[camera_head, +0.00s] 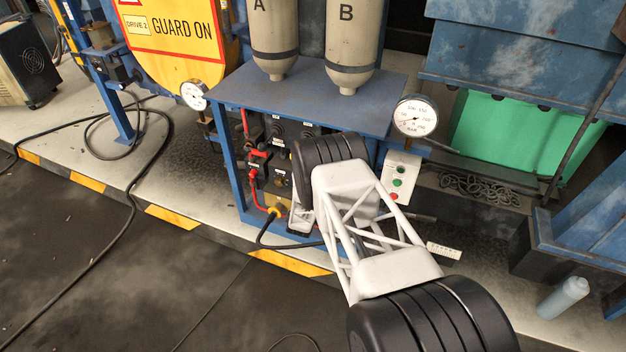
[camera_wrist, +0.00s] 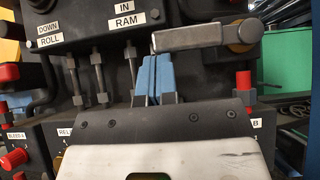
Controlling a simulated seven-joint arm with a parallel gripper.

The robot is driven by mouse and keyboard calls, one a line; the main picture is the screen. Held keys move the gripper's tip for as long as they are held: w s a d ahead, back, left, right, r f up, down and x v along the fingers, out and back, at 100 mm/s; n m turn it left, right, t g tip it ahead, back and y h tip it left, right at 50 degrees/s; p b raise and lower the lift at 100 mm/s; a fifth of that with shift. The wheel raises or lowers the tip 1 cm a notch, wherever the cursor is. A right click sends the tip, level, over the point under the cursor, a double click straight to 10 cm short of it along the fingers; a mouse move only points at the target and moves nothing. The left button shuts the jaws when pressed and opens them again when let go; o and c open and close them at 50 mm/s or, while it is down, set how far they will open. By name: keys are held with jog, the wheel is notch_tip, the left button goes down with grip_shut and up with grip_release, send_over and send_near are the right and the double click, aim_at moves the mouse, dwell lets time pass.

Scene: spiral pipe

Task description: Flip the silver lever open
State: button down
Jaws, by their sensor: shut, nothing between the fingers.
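The silver lever (camera_wrist: 190,37) shows in the wrist view as a flat grey bar lying level. It runs left from a round pivot (camera_wrist: 243,33) with a brass-coloured end at the right. My gripper (camera_wrist: 151,60) is shut and empty, its blue fingers side by side. The fingertips are just below the lever's left end; I cannot tell whether they touch it. In the head view my arm reaches into the blue frame, and the lever cannot be made out there.
A dark block with "IN RAM" labels (camera_wrist: 125,23) stands behind the fingers, with several thin rods below it. Red knobs (camera_wrist: 243,82) sit at both sides. In the head view, a blue shelf (camera_head: 300,95) overhangs the valve panel, and a pressure gauge (camera_head: 415,117) stands at its right.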

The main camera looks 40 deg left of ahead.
jog(key=shift+s+a+r+m+t+h, duration=0.15)
jog(key=shift+m+t+h, duration=0.1)
jog(key=shift+m+h, duration=0.55)
jog(key=shift+w+d+r+m+t+h, duration=0.1)
jog(key=shift+r+m+t+h, duration=0.1)
jog(key=shift+m+h, duration=0.6)
jog(key=shift+s+a+r+m+t+h, duration=0.1)
jog(key=shift+m+t+h, duration=0.15)
jog(key=shift+m+h, duration=0.5)
notch_tip(320, 180, up, 9)
jog(key=d+m+g+h, duration=0.1)
jog(key=m+g+h, duration=0.3)
jog(key=m+h, duration=0.8)
jog(key=shift+w+d+m, duration=0.35)
jog(key=shift+w+m, duration=0.1)
jog(key=shift+m, duration=1.4)
jog(key=shift+r, duration=0.15)
